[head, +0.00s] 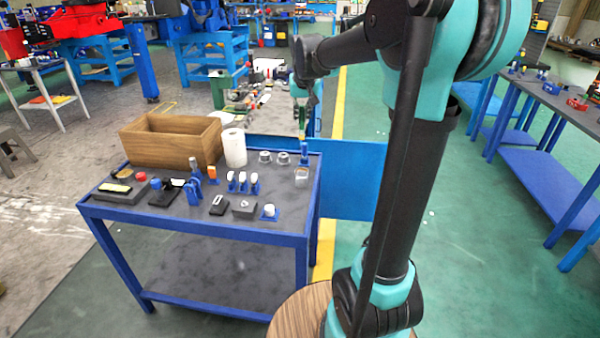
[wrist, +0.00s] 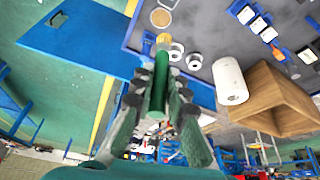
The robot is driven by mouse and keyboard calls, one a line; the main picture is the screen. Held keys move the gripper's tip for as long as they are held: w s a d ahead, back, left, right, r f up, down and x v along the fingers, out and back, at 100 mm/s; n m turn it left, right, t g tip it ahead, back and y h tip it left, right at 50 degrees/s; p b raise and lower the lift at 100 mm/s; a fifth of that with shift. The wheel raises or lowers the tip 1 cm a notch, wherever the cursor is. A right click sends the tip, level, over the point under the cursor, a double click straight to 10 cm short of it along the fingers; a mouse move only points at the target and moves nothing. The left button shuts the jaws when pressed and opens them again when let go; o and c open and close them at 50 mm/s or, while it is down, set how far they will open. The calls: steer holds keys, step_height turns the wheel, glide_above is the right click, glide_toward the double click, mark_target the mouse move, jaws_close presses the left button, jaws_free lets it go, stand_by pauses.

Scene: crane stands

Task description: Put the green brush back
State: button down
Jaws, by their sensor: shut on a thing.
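My gripper (head: 304,100) is shut on the green brush (wrist: 157,95). It is above the table's far right corner in the head view. The brush hangs roughly upright, with a yellowish lower part (head: 302,120) below the fingers. A small blue piece (head: 304,150) stands on the table (head: 200,215) below the brush. Whether the brush touches it I cannot tell.
A wooden box (head: 150,145) and a white roll (head: 234,148) stand at the back of the table. Two grey-white rings (head: 283,158) and a round pot (head: 301,173) are near the brush. Several blue stands with white items (head: 243,182) fill the middle. A blue panel (head: 345,180) adjoins the right side.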

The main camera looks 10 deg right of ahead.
step_height(320, 180, down, 19)
steer(key=shift+r, duration=0.15)
stand_by(0.5)
steer(key=c, duration=1.5)
jaws_free()
steer(key=v, duration=1.2)
steer(key=s+d+f, duration=0.2)
steer(key=s+f, duration=0.5)
steer(key=s, duration=0.6)
steer(key=s+d+f, duration=0.2)
steer(key=s+f, duration=0.5)
steer(key=s, duration=0.5)
steer(key=shift+s, duration=0.35)
steer(key=shift+d, duration=0.1)
